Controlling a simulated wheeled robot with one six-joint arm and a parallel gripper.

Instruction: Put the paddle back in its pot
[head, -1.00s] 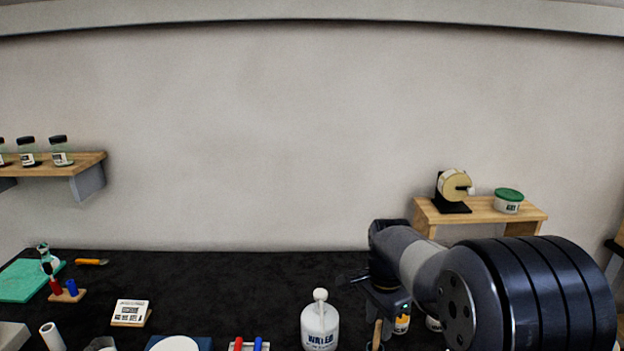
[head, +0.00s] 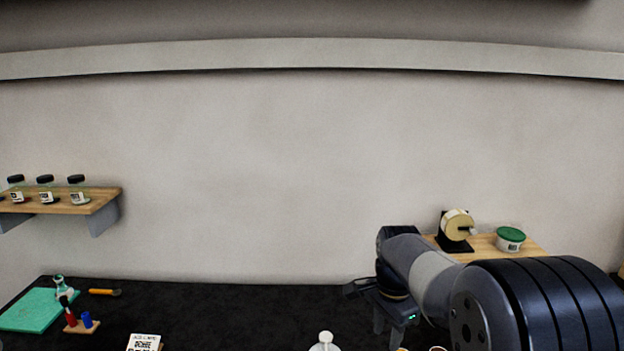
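My gripper (head: 389,328) hangs below the wrist of my arm, right of centre, over the back part of the black table. Its fingers point down and are small and dark, so I cannot tell whether they are open or shut, or on anything. No paddle can be made out in this view. The tops of two small containers, one orange (head: 402,349) and one reddish (head: 437,349), just show at the bottom edge below my arm. I cannot tell whether either is the paddle's pot.
A white bottle top (head: 325,338) stands left of my gripper. A wooden riser (head: 480,245) behind my arm holds a tape roll (head: 457,224) and a green-lidded tub (head: 510,240). A jar shelf (head: 95,203) is at left. The black table (head: 230,310) is clear at centre back.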

